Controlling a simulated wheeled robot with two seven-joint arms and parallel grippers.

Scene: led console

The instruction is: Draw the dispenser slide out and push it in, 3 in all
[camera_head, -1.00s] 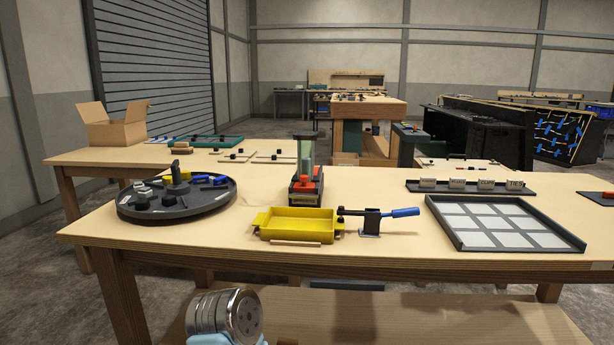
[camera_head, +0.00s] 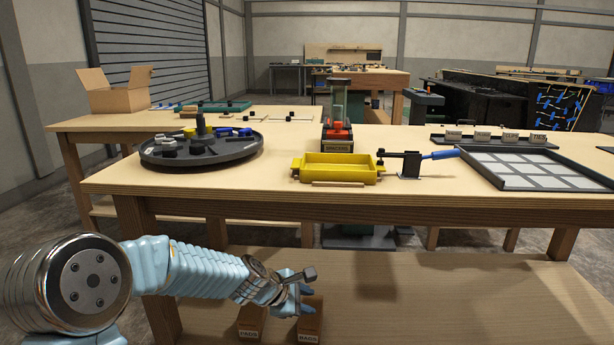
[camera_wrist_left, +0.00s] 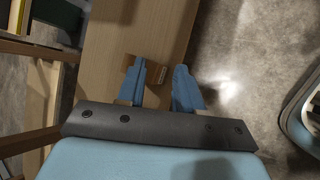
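The dispenser (camera_head: 338,120) stands upright on the table behind the yellow tray. It has a dark frame, a greenish upright tube, a red part low down that looks like its slide, and a labelled front. Whether the slide is in or out is too small to tell. My left gripper (camera_head: 309,299) is low in front of the table, well below and apart from the dispenser, over the lower shelf. In the left wrist view, its two blue fingers (camera_wrist_left: 160,88) are apart with nothing held. My right gripper is out of view.
A yellow tray (camera_head: 338,173) and a blue-handled clamp-like tool (camera_head: 411,165) stand at the table's front edge. A dark round tray (camera_head: 165,160) is left, a gridded tray (camera_head: 535,170) right. Labelled boxes (camera_head: 253,321) sit on the lower shelf (camera_head: 420,300) near my left gripper.

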